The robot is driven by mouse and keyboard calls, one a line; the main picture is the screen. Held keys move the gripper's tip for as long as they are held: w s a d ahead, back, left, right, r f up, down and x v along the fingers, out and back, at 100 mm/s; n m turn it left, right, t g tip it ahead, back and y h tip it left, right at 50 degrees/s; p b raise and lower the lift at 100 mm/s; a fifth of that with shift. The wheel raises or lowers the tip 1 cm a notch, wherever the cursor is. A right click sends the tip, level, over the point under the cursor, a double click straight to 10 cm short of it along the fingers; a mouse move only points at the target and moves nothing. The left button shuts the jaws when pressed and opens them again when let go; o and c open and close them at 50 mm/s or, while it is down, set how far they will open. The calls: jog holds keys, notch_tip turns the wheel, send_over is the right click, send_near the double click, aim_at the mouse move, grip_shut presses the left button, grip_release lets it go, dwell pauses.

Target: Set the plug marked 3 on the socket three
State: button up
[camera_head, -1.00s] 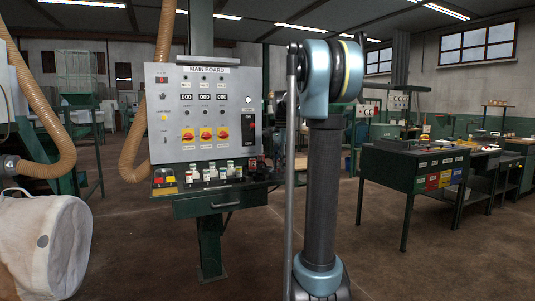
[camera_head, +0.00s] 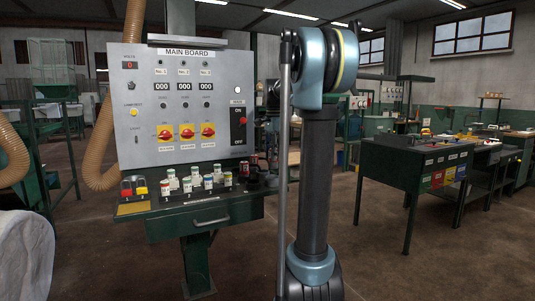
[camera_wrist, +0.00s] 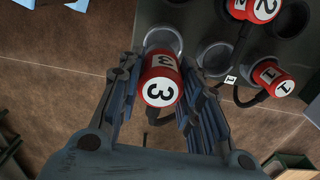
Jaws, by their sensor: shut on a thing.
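In the wrist view the red plug marked 3 (camera_wrist: 160,78), with a white numbered end, is between the fingers of my gripper (camera_wrist: 160,70), which is shut on it. Its numbered end faces the camera. A round grey-rimmed socket (camera_wrist: 163,38) shows just beyond the plug; I cannot tell whether they touch. A red plug marked 2 (camera_wrist: 262,8) and a red plug marked 1 (camera_wrist: 272,78) are to the right on the dark panel. In the head view the gripper is hidden behind my arm.
Dark empty round holes (camera_wrist: 292,18) and (camera_wrist: 215,57) show near the plugs. In the head view, the main board (camera_head: 182,110) stands above a green desk (camera_head: 205,220) bearing several small labelled parts. A workbench (camera_head: 390,175) is at right, a white bag (camera_head: 25,255) at lower left.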

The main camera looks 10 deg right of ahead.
aim_at(273, 168)
jog(key=shift+w+f, duration=0.2)
jog(key=shift+w, duration=0.05)
jog(key=shift+a+f, duration=0.2)
jog(key=shift+f, duration=2.5)
jog(key=shift+s+f, duration=0.1)
jog(key=shift+f, duration=0.45)
jog(key=o, duration=0.8)
jog(key=shift+o, duration=0.2)
jog(key=shift+r, duration=5.5)
